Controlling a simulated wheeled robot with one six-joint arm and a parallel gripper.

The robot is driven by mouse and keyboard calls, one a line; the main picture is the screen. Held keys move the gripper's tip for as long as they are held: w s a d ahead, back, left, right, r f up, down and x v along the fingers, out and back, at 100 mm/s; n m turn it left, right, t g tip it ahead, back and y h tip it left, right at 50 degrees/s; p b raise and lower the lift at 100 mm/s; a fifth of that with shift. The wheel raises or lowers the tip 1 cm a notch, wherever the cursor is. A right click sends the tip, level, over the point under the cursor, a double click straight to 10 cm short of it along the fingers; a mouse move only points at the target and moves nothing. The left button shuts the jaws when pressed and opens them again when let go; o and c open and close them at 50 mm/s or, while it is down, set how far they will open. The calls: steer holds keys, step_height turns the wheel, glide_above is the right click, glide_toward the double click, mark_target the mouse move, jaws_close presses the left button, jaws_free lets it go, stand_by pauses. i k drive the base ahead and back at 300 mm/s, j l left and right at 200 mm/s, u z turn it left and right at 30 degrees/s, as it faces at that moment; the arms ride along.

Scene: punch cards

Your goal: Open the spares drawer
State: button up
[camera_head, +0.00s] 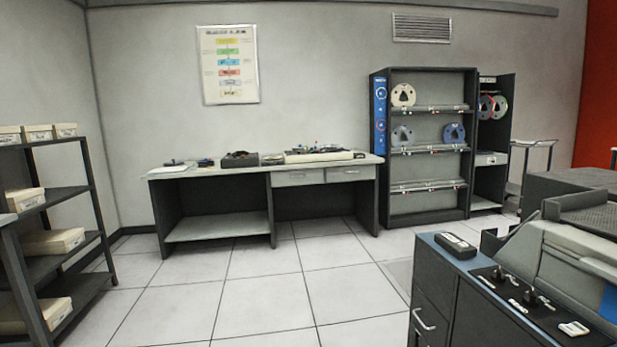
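A workbench (228,175) with a pale top stands against the back wall. Two light grey drawers sit side by side under its right half: a left drawer (290,179) and a right drawer (345,174). Both look shut, with small dark marks or handles on their fronts. A dark cabinet (438,285) at the lower right also has a front with a curved metal handle (424,320). No label is readable, so I cannot tell which is the spares drawer. My gripper is not in view.
Open tiled floor (265,290) lies before the bench. A shelf unit with boxes (52,243) stands at left. A tape rack (428,170) stands right of the bench. A machine with a control panel (530,300) fills the lower right.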

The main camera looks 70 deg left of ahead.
mark_target(344, 168)
steer(key=u, duration=1.9)
steer(key=i+u, duration=0.2)
steer(key=i, duration=5.05)
steer(key=i+z, duration=0.2)
steer(key=i, duration=0.55)
